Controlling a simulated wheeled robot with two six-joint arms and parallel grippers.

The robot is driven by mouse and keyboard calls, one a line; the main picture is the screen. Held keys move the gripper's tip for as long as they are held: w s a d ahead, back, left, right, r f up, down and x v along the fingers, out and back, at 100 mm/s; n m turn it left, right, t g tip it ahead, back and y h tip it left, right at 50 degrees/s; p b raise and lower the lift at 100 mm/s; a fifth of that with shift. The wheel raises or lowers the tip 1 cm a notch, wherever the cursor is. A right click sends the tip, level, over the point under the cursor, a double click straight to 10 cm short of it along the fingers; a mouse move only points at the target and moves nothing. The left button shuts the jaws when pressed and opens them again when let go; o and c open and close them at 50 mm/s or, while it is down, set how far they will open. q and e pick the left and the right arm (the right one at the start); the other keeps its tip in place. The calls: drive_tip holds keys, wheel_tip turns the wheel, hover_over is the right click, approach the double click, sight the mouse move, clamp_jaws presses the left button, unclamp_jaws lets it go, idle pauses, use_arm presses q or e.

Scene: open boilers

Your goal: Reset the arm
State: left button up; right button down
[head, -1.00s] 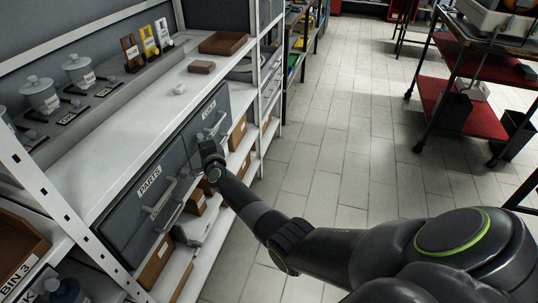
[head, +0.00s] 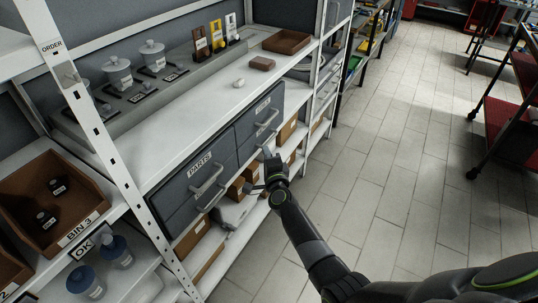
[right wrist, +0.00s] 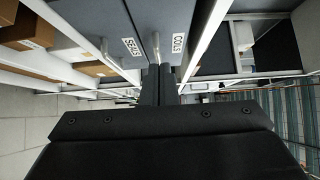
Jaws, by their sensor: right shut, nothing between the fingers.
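My right gripper (head: 268,169) is in front of the grey drawers under the white shelf. Its fingers point at the drawer fronts. In the right wrist view its two dark fingers (right wrist: 152,86) are together with nothing between them. The PARTS drawer (head: 186,202) and the drawer to its right (head: 252,130) look shut, each with a pale handle. In the right wrist view a drawer handle (right wrist: 156,47) shows beyond the fingertips; I cannot tell whether they touch it. My left gripper is not in view.
Grey canisters (head: 117,73) and small coloured upright pieces (head: 217,36) stand on the shelf's raised ledge. A brown tray (head: 286,41) lies farther along. BIN 3 (head: 78,232) is at the left. The tiled floor (head: 385,165) to the right is open, with a red cart (head: 510,120) beyond.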

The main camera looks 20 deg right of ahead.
drive_tip(key=shift+s+a, duration=0.1)
drive_tip(key=shift+s, duration=0.9)
drive_tip(key=s+d+f+n+g, duration=0.2)
drive_tip(key=s+f+n+g, duration=0.1)
drive_tip(key=s+f, duration=0.55)
drive_tip(key=s+d+f+n+g+y, duration=0.15)
drive_tip(key=s+f+n, duration=0.35)
drive_tip(key=f, duration=0.6)
drive_tip(key=s+d+f+n+g, duration=0.15)
drive_tip(key=s+f+g, duration=0.25)
drive_tip(key=s+f, duration=0.55)
drive_tip(key=s+d+f+n+g, duration=0.1)
drive_tip(key=s+f, duration=0.4)
drive_tip(key=s, duration=0.7)
drive_tip(key=s+d+f+n+g+h, duration=0.1)
drive_tip(key=s+f+n+g, duration=0.3)
drive_tip(key=s, duration=0.8)
drive_tip(key=s+d+f+n+g, duration=0.3)
drive_tip(key=s+f+n, duration=0.1)
drive_tip(key=s, duration=0.8)
drive_tip(key=shift+s+d+f, duration=0.15)
drive_tip(key=shift+d+f, duration=0.05)
drive_tip(key=shift+f, duration=0.6)
